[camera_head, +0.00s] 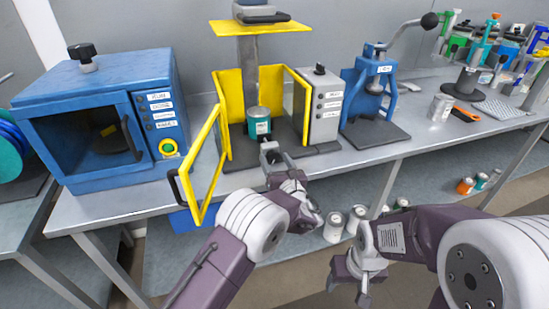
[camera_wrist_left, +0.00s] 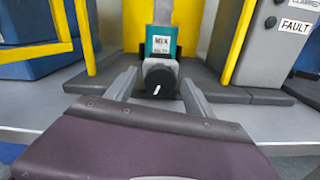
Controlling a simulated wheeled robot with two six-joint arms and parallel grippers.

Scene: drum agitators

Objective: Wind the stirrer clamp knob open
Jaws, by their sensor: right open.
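The stirrer clamp knob is a black round knob (camera_wrist_left: 160,82) with a short white mark, in the middle of the left wrist view. It sits at the front of the yellow-framed stirrer (camera_head: 249,83), below a teal can (camera_head: 259,122), which also shows in the wrist view (camera_wrist_left: 160,42). My left gripper (camera_head: 270,150) is open in front of the stirrer, one finger on each side of the knob, with gaps visible on both sides. My right gripper (camera_head: 357,282) is open and empty, low in front of the bench.
The stirrer's yellow guard door (camera_head: 203,165) stands swung open left of my left arm. A blue oven-like box (camera_head: 100,115) is at left, a blue lever press (camera_head: 374,95) at right. Cans (camera_head: 334,226) stand on the lower shelf.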

